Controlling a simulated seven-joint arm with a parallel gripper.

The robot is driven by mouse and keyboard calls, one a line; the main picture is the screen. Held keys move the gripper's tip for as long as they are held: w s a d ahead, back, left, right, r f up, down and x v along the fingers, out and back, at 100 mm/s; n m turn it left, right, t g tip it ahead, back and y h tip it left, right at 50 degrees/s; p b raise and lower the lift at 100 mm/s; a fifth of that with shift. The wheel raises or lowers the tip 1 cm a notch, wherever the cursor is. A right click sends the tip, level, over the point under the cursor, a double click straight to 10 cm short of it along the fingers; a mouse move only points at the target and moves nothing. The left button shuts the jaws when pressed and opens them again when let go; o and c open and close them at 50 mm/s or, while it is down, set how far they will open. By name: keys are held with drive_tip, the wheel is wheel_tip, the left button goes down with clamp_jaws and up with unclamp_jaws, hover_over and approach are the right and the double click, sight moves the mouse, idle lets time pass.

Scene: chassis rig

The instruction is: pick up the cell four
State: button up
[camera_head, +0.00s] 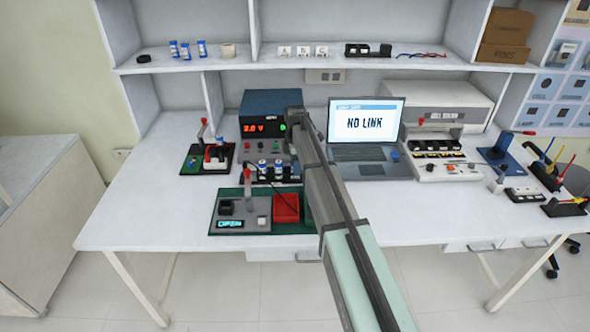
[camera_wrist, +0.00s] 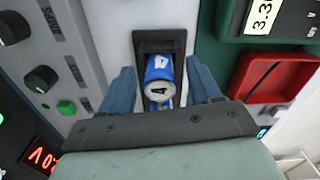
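In the wrist view, cell four (camera_wrist: 159,70) is a blue cylinder with a white band and a white end, both marked 4. It sits in a black slot (camera_wrist: 175,42). My gripper (camera_wrist: 160,88) is open, with one blue finger on each side of the cell. Gaps show between both fingers and the cell. The cell's lower part is partly hidden behind the gripper body. In the head view, several blue-and-white cells (camera_head: 270,170) stand in a row in front of the power supply. My arm hides the gripper there, and I cannot tell which cell is four.
A power supply (camera_head: 268,112) reads 3.0 V behind the row. A green board with an OPEN display (camera_head: 230,223) and red tray (camera_head: 286,208) lies in front. A laptop (camera_head: 365,130) stands to the right. The left front tabletop is clear.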

clamp_jaws()
idle(0.4)
drive_tip(key=shift+r, duration=0.1)
